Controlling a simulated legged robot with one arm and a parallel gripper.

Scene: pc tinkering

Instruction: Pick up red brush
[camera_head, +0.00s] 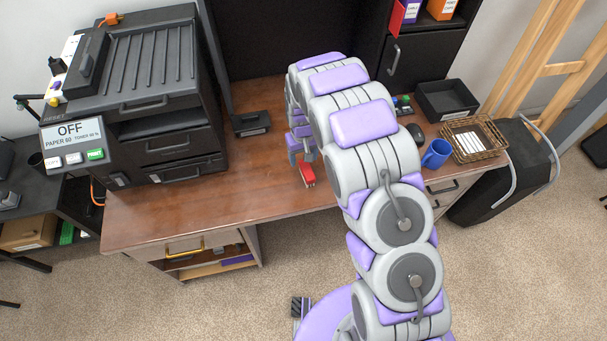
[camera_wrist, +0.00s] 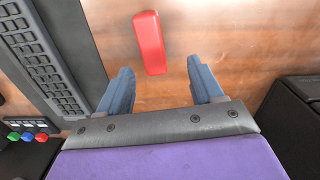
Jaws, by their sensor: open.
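The red brush (camera_head: 307,174) lies on the wooden desk, just beyond my arm in the head view. In the wrist view the brush (camera_wrist: 149,43) is a red elongated block lying on the wood, ahead of and roughly between my fingers. Its underside is hidden. My gripper (camera_wrist: 159,77) is open and empty, with its two blue-grey fingers spread apart. In the head view my gripper (camera_head: 300,150) is close to the brush and partly hidden by my arm. The fingers do not appear to be closed on the brush.
A dark keyboard (camera_wrist: 40,50) lies left of the brush in the wrist view. On the desk (camera_head: 230,190) a large printer (camera_head: 155,100) stands at left. A blue mug (camera_head: 436,154), a wicker basket (camera_head: 487,139) and a black tray (camera_head: 446,99) stand at right. The desk's front middle is clear.

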